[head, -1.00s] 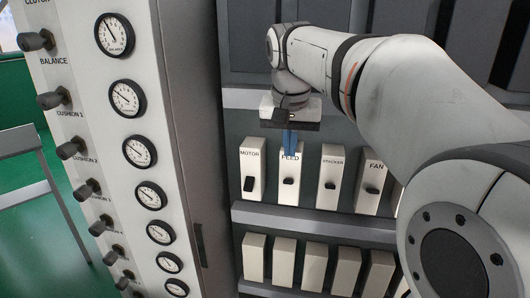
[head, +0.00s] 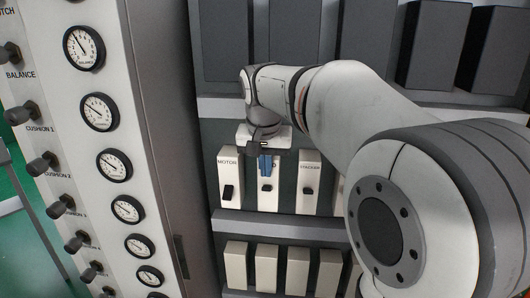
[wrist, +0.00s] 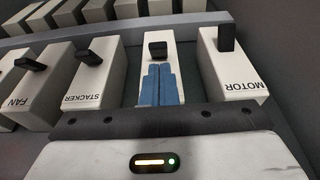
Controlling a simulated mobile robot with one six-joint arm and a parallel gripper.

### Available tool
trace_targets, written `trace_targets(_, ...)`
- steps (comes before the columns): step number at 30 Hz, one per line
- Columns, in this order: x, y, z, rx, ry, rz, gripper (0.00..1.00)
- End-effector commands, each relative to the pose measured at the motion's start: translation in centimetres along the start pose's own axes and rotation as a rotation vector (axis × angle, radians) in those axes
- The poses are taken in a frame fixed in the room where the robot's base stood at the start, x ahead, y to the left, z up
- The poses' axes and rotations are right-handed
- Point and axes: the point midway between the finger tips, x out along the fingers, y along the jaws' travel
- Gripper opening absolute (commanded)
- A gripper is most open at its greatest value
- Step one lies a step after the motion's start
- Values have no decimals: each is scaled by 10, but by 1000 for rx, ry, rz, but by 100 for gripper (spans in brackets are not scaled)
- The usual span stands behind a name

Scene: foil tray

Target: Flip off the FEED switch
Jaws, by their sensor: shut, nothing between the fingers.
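The FEED switch is a cream box (head: 268,203) with a short black lever (head: 265,187), between the MOTOR and STACKER boxes. In the head view its label is mostly covered by my gripper's blue fingers. My gripper (head: 265,173) is shut and empty, with its fingertips just above the lever. In the wrist view the fingers (wrist: 158,85) lie over the lower part of the FEED box (wrist: 176,46), their tips close to the lever (wrist: 158,49). I cannot tell whether they touch it.
The MOTOR switch (head: 228,191) is close on the left and the STACKER switch (head: 308,191) on the right. A grey ledge (head: 285,226) runs below, over another row of cream boxes (head: 266,266). A gauge cabinet (head: 150,100) stands at the left.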

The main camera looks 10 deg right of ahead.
Motion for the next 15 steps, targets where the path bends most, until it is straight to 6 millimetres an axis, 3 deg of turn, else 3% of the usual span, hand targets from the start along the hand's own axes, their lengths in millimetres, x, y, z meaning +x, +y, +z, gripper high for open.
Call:
trace_targets(6,24,0,0,-1,-2,1,0)
trace_targets(15,28,0,0,-1,0,0,0)
